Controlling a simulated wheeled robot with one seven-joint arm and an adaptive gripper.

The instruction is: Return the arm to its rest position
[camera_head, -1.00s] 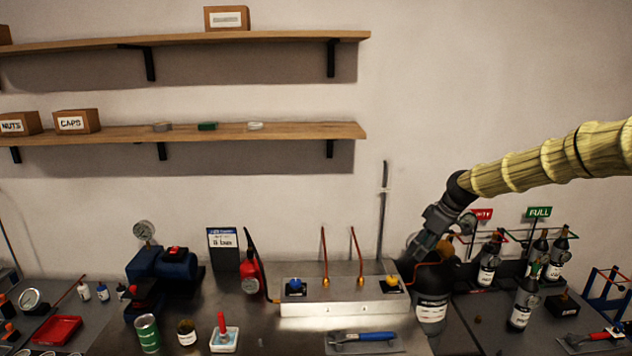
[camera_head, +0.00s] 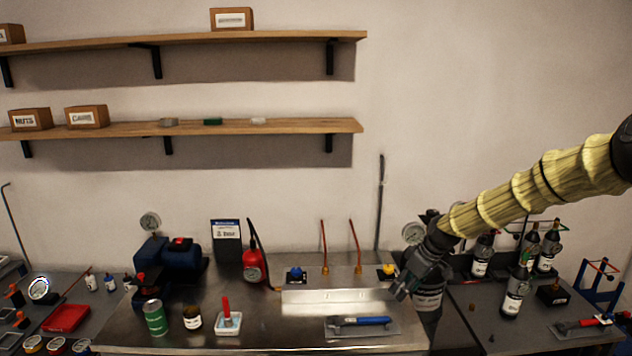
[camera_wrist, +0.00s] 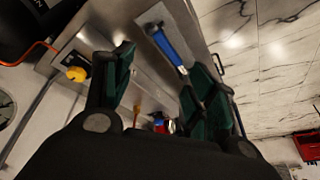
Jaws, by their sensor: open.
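My arm (camera_head: 540,185), in a ribbed yellow sleeve, reaches in from the right edge in the head view. My gripper (camera_head: 399,292) is at its end, in front of the dark bottle (camera_head: 428,300) and near the right end of the metal box with knobs (camera_head: 330,300). In the wrist view its two green-padded fingers (camera_wrist: 155,85) stand apart with nothing held between them. The blue-handled tool (camera_head: 360,321) lies on a grey mat in front of the box, and it also shows beyond the fingers in the wrist view (camera_wrist: 166,45).
A yellow knob (camera_head: 388,271) sits close to my gripper. Several dark bottles (camera_head: 513,295) stand on the right bench. A blue pump (camera_head: 180,262), a red extinguisher-like can (camera_head: 254,265) and small containers stand to the left. The wall above the arm is clear.

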